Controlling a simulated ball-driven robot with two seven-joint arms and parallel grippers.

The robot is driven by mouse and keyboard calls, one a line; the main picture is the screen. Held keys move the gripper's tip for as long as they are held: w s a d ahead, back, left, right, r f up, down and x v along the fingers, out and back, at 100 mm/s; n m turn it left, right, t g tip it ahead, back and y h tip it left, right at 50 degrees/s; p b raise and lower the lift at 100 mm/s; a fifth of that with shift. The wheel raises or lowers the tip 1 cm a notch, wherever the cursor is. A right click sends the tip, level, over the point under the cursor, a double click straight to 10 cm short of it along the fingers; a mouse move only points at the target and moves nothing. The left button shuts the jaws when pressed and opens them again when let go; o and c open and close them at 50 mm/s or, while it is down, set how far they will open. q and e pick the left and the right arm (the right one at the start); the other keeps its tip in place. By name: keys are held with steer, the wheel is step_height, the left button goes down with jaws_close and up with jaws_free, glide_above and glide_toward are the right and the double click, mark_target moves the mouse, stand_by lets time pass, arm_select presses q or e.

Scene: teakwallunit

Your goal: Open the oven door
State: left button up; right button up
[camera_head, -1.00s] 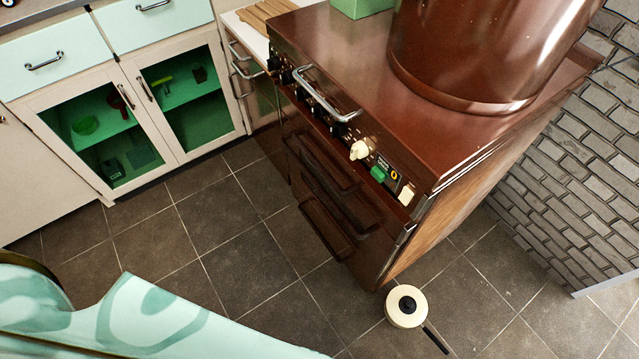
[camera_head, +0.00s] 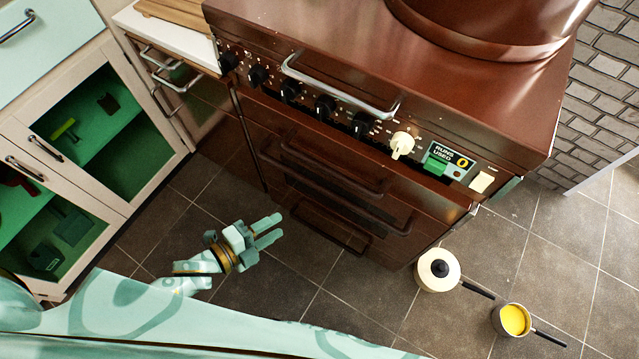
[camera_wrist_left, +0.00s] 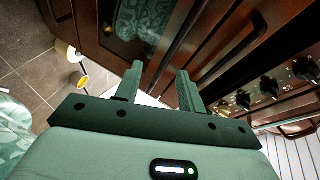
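The brown oven (camera_head: 380,200) stands ahead with its front towards me. Its dark front panels look shut, with dark bar handles across them; the upper handle (camera_head: 335,165) lies below the knob row. My left gripper (camera_head: 279,226) is in front of the lower oven front, left of its middle, with fingers pointing right. In the left wrist view its two fingers (camera_wrist_left: 160,70) are apart with nothing between them, and the dark oven front (camera_wrist_left: 205,50) fills the space beyond. I cannot tell whether a finger touches a handle. My right gripper is not in view.
A chrome rail (camera_head: 340,90) runs before the knobs (camera_head: 325,107). A cream lidded pan (camera_head: 437,270) and a pot with yellow contents (camera_head: 514,320) stand on the floor at right. Cabinets with green interiors (camera_head: 90,130) stand at left. Floor before the oven is otherwise clear.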

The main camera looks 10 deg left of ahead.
mark_target(331, 195)
arm_select(q)
steer(key=shift+w+d+f+m+h+b, duration=0.2)
steer(key=shift+w+d+m+b, duration=0.45)
steer(key=shift+w+d, duration=1.35)
steer(key=shift+w+d+f+m+h+b, duration=0.1)
steer(key=shift+w+d+m+h+b, duration=0.15)
steer(key=shift+w+d+b, duration=1.25)
steer(key=shift+w+d+f+m+h+b, duration=0.15)
steer(key=shift+w+d+m+b, duration=0.3)
steer(key=shift+w+d, duration=2)
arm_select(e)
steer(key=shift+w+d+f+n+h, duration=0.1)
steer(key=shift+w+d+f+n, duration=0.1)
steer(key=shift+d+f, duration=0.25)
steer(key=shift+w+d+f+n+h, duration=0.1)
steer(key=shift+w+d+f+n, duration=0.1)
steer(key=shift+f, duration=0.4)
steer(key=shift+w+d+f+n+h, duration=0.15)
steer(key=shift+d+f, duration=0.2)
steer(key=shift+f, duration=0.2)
arm_select(q)
steer(key=shift+w+a, duration=0.15)
steer(key=shift+a, duration=0.05)
jaws_close()
